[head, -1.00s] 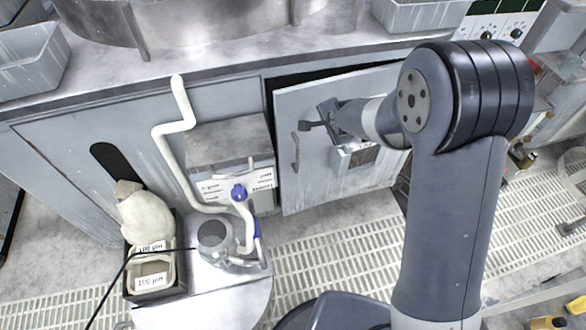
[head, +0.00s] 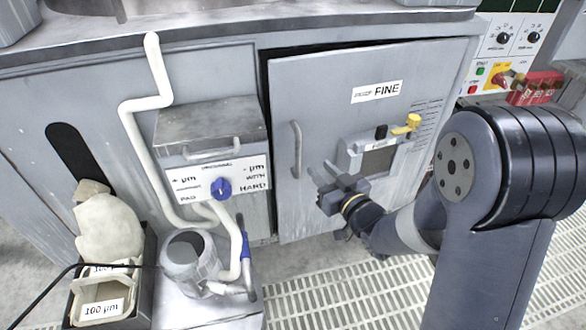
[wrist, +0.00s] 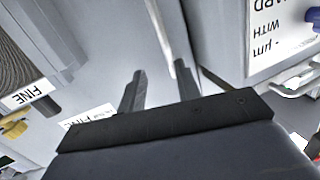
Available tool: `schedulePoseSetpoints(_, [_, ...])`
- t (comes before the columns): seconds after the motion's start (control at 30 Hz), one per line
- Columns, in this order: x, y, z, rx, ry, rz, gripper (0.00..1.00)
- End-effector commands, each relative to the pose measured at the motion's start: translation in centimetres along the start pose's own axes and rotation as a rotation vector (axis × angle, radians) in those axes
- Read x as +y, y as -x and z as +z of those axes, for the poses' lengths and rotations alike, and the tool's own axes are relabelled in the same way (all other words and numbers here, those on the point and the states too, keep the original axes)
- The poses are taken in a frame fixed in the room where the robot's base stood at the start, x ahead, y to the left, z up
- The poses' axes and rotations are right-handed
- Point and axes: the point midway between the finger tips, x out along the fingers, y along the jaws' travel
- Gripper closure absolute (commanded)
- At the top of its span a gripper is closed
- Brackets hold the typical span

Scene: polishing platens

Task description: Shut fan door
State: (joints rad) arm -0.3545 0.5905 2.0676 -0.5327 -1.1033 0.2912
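The grey cabinet door (head: 330,95) marked FINE (head: 377,91) stands slightly ajar; a dark gap shows along its left and top edges. No label here reads "fan". Its upright bar handle (head: 296,150) is near the left edge. My gripper (head: 327,177) is in front of the door, just right of and below the handle, with its fingers apart and empty. In the wrist view, the two dark fingers (wrist: 158,92) are spread, and a pale bar (wrist: 158,35), seemingly the handle, shows ahead between them. I cannot tell whether a finger touches the door.
A grey box with a blue knob (head: 221,188) and a white pipe (head: 145,110) are left of the door. A jug (head: 188,257) and a dark bin (head: 142,290) stand below them. A yellow-knobbed fixture (head: 413,122) is on the door. Slatted flooring (head: 330,300) lies in front.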

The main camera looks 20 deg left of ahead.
Motion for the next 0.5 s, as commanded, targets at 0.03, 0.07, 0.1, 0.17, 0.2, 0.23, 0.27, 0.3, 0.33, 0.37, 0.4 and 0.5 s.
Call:
schedulePoseSetpoints(0.03, [-0.2,0.3,0.7,0.017,0.021,-0.01,0.68])
schedulePoseSetpoints(0.07, [-0.3,0.5,0.7,0.026,0.032,-0.015,0.68])
schedulePoseSetpoints(0.1, [-0.4,0.6,0.6,0.033,0.042,-0.02,0.68])
schedulePoseSetpoints(0.17, [-0.5,0.6,0.6,0.041,0.052,-0.026,0.68])
schedulePoseSetpoints(0.2, [-0.6,0.4,0.5,0.043,0.055,-0.028,0.68])
schedulePoseSetpoints(0.23, [-0.6,0.2,0.4,0.044,0.056,-0.029,0.68])
schedulePoseSetpoints(0.27, [-0.6,-0.1,0.4,0.044,0.056,-0.029,0.68])
schedulePoseSetpoints(0.3, [-0.7,-0.6,0.4,0.043,0.056,-0.03,0.68])
schedulePoseSetpoints(0.33, [-0.7,-1.1,0.4,0.044,0.056,-0.03,0.68])
schedulePoseSetpoints(0.37, [-0.7,-1.6,0.4,0.043,0.055,-0.03,0.68])
schedulePoseSetpoints(0.4, [-0.8,-2.3,0.4,0.044,0.054,-0.031,0.68])
schedulePoseSetpoints(0.5, [-0.8,-4.3,0.3,0.044,0.054,-0.03,0.68])
